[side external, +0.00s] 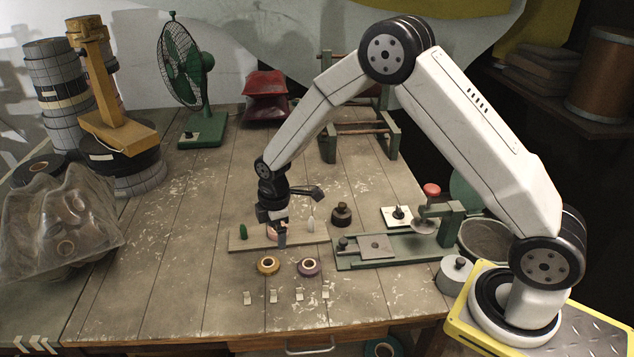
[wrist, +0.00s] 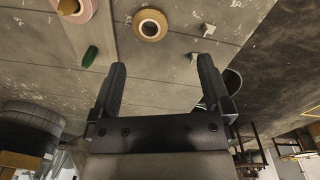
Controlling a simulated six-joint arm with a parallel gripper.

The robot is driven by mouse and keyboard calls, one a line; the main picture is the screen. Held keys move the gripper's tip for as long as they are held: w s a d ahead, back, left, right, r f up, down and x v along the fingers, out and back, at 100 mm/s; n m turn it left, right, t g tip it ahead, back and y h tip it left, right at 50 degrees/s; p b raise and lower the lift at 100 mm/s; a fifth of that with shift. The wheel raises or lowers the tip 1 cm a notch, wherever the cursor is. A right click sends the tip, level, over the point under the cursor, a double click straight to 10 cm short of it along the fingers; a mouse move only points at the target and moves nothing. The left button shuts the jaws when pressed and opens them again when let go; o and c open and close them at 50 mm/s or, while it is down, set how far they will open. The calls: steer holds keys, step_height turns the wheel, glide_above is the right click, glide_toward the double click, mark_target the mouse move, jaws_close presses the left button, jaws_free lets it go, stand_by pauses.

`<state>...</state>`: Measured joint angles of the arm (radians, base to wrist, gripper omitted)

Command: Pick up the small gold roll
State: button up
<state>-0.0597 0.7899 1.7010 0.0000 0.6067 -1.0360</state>
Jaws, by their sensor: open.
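The small gold roll (side external: 268,271) lies flat on the wooden table, in front of the plank and left of a purple roll (side external: 309,272). In the wrist view the gold roll (wrist: 138,22) is at the top, beyond the fingertips and roughly between their lines. My gripper (side external: 277,230) is over the plank, behind the gold roll and apart from it. In the wrist view my gripper (wrist: 159,68) has its two fingers spread, with nothing between them.
A plank (side external: 315,234) carries a green piece (side external: 243,231) and a pink roll (wrist: 78,10), partly hidden by my gripper in the side view. A green-based fixture (side external: 350,262) stands to the right. Small pale tabs (side external: 273,295) lie in front; the table front left is clear.

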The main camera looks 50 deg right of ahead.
mark_target(269, 267)
steer(key=shift+w+a+f+n+g, duration=0.15)
steer(key=shift+w+f+n, duration=0.35)
steer(key=shift+f, duration=0.7)
steer(key=shift+w+a+f+n+g, duration=0.15)
steer(key=shift+w+f+n, duration=0.35)
steer(key=shift+f, duration=0.7)
steer(key=shift+w+a+f+n, duration=0.15)
steer(key=shift+w+f+n, duration=0.35)
steer(key=shift+f, duration=0.7)
steer(key=shift+w+f, duration=0.1)
steer(key=shift+f, duration=2.45)
steer(key=c, duration=1)
steer(key=shift+r, duration=0.15)
